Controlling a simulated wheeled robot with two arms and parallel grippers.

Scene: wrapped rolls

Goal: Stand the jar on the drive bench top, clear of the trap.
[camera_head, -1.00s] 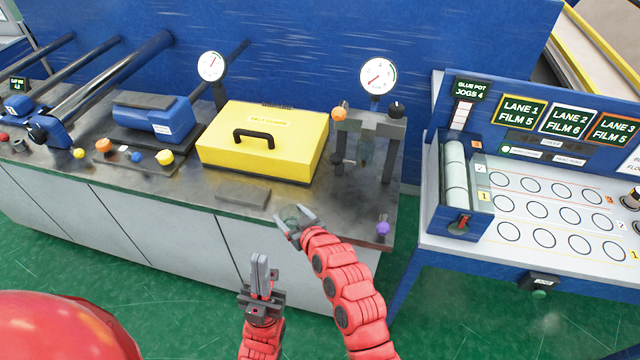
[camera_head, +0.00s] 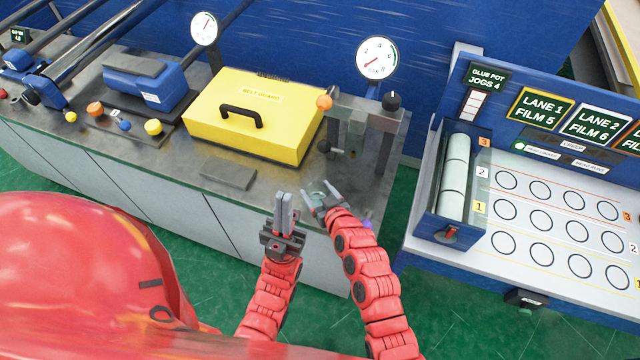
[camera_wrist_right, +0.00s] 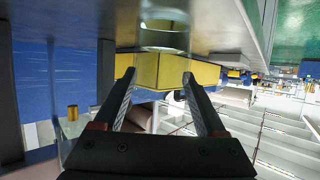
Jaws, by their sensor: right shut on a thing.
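The drive bench top (camera_head: 60,134) is a dark grey metal surface. My right gripper (camera_head: 322,194) is at its front edge, right of centre, shut on a clear glass jar (camera_head: 318,187). In the right wrist view the jar (camera_wrist_right: 163,38) shows between and beyond the fingertips (camera_wrist_right: 159,76), mostly see-through. I cannot tell whether its base touches the bench. My left gripper (camera_head: 284,198) has its fingers together, empty, just left of the right one. I cannot make out with certainty which thing is the trap.
A yellow belt guard box (camera_head: 258,112) stands behind the grippers. A flat dark plate (camera_head: 228,176) lies left of them. A post fixture (camera_head: 358,125) with knobs and a gauge (camera_head: 377,57) stands behind right. A lane table (camera_head: 560,225) is at right.

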